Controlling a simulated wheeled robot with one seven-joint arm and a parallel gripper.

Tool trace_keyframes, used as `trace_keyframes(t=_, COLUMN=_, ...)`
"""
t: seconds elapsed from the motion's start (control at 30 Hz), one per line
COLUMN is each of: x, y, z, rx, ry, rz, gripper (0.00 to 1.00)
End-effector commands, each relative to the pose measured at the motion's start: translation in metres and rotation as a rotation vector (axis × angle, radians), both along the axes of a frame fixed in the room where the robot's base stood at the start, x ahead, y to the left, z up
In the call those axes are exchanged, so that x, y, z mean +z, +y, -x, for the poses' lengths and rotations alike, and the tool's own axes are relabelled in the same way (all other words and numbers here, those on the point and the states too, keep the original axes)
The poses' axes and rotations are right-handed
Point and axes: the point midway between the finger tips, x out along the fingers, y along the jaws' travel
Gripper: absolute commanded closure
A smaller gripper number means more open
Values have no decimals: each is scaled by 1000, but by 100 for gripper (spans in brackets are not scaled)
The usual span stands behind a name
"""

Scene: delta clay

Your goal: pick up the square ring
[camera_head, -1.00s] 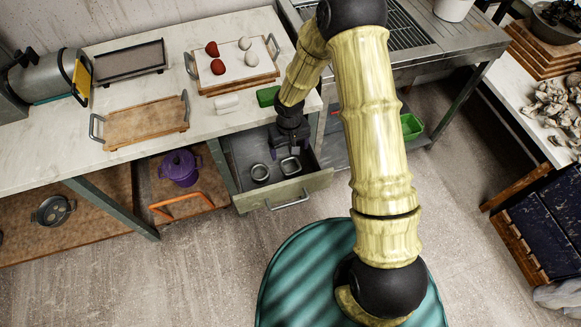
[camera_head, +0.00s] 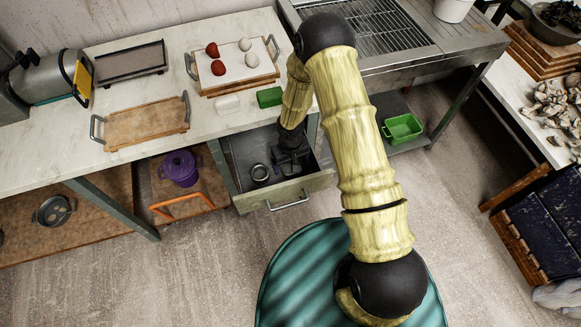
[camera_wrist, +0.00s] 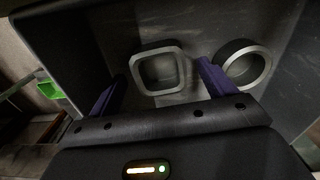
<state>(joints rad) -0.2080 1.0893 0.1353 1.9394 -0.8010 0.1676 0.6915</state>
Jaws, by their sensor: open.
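The square ring (camera_wrist: 160,70) is a silvery metal ring with rounded corners, lying in the open drawer (camera_head: 318,184). In the wrist view it sits just beyond and between my two purple fingers, apart from them as far as I can see. My gripper (camera_wrist: 158,88) is open and empty. In the head view my gripper (camera_head: 290,163) reaches down into the drawer and hides most of the square ring. A round metal ring (camera_head: 260,173) lies to the left of it there; in the wrist view the round ring (camera_wrist: 245,65) is to the right, close to one finger.
The drawer walls stand close around my gripper. The marble counter (camera_head: 160,80) is above, with a wooden tray (camera_head: 147,122), a tray of eggs (camera_head: 237,80) and a green block (camera_head: 269,97). A purple pot (camera_head: 180,167) stands on the shelf to the left.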

Motion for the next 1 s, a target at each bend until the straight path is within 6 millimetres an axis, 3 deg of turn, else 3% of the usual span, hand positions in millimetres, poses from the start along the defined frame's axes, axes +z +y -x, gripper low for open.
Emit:
trace_keyframes(t=0.13, x=-10, y=0, z=0, rx=1, ry=-1, rz=0, gripper=17)
trace_keyframes(t=0.63, x=-10, y=0, z=0, rx=0, ry=-1, rz=0, gripper=17)
trace_keyframes(t=0.9, x=-10, y=0, z=0, rx=0, ry=-1, rz=0, gripper=68)
trace_keyframes(t=1.0, x=-10, y=0, z=0, rx=0, ry=-1, rz=0, gripper=69)
